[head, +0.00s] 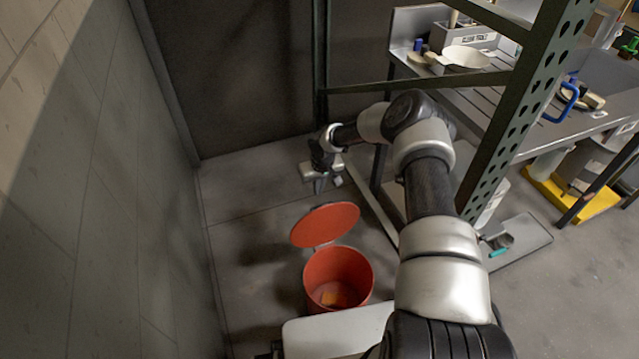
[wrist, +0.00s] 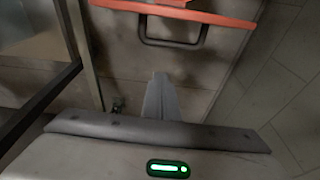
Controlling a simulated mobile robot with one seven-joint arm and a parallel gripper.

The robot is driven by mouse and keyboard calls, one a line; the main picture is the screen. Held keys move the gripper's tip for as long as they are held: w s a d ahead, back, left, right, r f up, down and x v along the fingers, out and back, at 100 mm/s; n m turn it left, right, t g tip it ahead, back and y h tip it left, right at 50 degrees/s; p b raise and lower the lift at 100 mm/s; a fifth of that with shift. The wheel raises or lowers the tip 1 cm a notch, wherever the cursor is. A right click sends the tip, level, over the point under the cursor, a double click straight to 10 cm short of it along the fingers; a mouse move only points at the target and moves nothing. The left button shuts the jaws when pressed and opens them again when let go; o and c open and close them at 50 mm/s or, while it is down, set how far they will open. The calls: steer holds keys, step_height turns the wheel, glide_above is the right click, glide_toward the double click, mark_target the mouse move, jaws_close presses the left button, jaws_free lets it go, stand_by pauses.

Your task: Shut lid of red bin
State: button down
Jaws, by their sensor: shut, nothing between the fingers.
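The red bin (head: 338,285) stands on the floor near the middle of the head view. Its red lid (head: 325,224) is open, raised at the bin's far side with its inner face showing. My gripper (head: 319,190) is beyond and above the lid, apart from it. In the wrist view my gripper's fingers (wrist: 162,92) are together and empty. A red edge (wrist: 190,12) crosses the top of that view, with a dark loop handle (wrist: 172,41) below it. It lies ahead of the fingertips, with a gap between.
A small orange-yellow item (head: 329,298) lies inside the bin. A wall (head: 100,190) runs along the left. A green metal rack post (head: 530,90) and a shelf with items stand at right. Bare floor (head: 240,240) lies left of the bin.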

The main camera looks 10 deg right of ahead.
mark_target(323, 221)
steer(key=shift+s+d+f, duration=0.15)
steer(key=shift+s+d, duration=0.05)
steer(key=shift+s, duration=0.7)
steer(key=shift+s+d+f, duration=0.15)
steer(key=shift+s, duration=0.75)
steer(key=shift+s, duration=0.15)
